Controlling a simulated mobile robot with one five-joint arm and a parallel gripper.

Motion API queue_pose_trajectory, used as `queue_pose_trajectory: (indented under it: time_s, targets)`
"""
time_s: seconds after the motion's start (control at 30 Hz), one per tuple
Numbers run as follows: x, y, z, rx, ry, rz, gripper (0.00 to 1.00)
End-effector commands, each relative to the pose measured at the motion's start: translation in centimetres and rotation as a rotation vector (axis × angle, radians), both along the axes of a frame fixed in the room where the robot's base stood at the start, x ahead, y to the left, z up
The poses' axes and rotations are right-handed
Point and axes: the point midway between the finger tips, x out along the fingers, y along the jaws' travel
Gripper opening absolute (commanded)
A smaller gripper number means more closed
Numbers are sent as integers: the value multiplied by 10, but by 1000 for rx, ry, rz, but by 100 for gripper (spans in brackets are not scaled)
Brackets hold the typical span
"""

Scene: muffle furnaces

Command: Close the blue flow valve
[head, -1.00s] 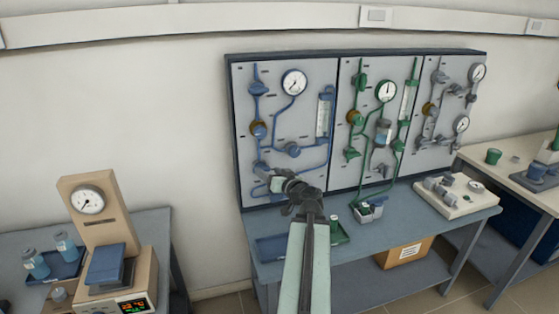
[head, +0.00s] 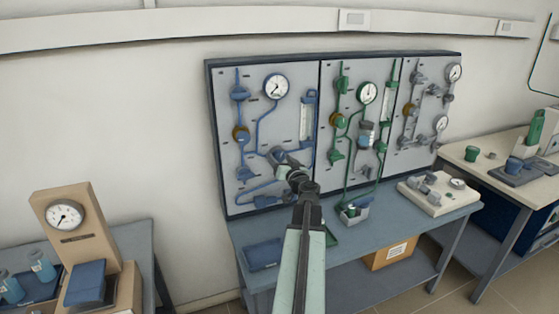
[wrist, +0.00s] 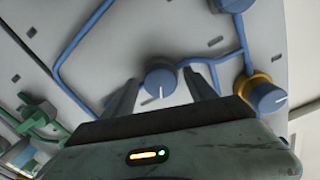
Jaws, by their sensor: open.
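The blue panel (head: 228,178) is the left section of the wall board. A round blue valve knob (wrist: 160,78) with a pale pointer line sits between the two fingertips of my gripper (wrist: 160,90) in the wrist view. The gripper is open, a finger on each side of the knob, with visible gaps; I cannot tell the depth between them. In the head view my gripper (head: 281,158) is at the panel's lower right and hides most of this knob. A blue flow tube (head: 307,118) stands just above it.
A blue knob with a brass collar (wrist: 265,95) is to the right in the wrist view. A blue-line gauge (head: 275,86) is above. The green panel (head: 330,180) adjoins on the right. A blue tray (head: 263,254) lies on the bench below.

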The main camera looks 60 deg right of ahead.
Motion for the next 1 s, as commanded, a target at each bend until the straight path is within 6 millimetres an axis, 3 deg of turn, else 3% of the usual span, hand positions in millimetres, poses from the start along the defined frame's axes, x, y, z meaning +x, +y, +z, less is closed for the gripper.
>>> queue_pose_trajectory:
  time_s: [0.17,0.4,0.73,1.0]
  targets:
    - [0,1,0,0,0,0,65]
    - [1,1,0,0,0,1,2]
    - [3,3,0,38,-28,3,2]
    - [3,3,0,181,-132,4,2]
